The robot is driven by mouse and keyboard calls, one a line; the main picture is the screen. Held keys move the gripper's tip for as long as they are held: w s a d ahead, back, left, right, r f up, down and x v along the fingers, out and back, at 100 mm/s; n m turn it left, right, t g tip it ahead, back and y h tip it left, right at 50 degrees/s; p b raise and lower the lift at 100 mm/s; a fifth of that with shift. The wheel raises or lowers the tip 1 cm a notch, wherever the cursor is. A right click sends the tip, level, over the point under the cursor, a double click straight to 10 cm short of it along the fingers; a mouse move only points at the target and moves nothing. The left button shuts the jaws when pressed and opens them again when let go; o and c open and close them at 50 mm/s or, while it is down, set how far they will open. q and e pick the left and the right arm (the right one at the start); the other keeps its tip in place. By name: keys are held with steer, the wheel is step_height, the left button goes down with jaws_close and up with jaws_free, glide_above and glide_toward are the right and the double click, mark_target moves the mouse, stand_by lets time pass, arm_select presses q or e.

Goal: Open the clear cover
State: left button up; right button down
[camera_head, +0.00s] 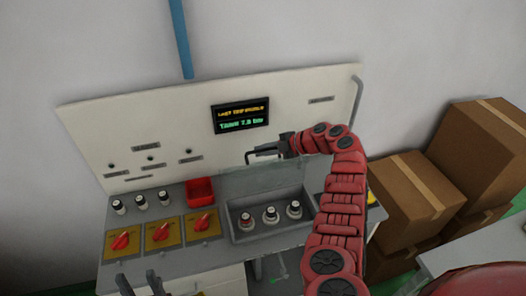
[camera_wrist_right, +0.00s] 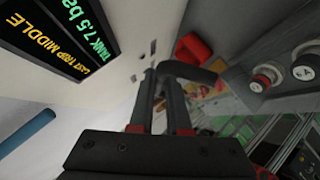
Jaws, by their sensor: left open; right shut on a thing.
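The clear cover (camera_head: 262,179) is a see-through panel standing raised at the back of a grey recessed box (camera_head: 233,232). Its dark handle (camera_head: 252,155) is at the upper edge, in front of the white panel. My right gripper (camera_head: 284,146) is shut on this handle. In the right wrist view, the fingers (camera_wrist_right: 162,78) close around the dark handle bar (camera_wrist_right: 194,73). Several black-and-white knobs, one with a red base, stand in the box below the cover. My left gripper (camera_head: 142,284) is open and empty at the lower left, near the console's front edge.
The white panel (camera_head: 90,125) carries a lit display (camera_head: 240,116). On the console are a red bin (camera_head: 199,192), red rotary switches (camera_head: 161,232) on yellow plates and small knobs (camera_head: 142,202). Cardboard boxes (camera_head: 412,195) stand at the right.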

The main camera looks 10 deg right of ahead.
steer(key=shift+f, duration=0.1)
stand_by(0.3)
steer(key=c, duration=1.2)
jaws_free()
steer(key=shift+o, duration=0.2)
steer(key=b+v, duration=0.5)
steer(key=v, duration=1.2)
steer(key=shift+r, duration=0.2)
steer(key=shift+d, duration=0.1)
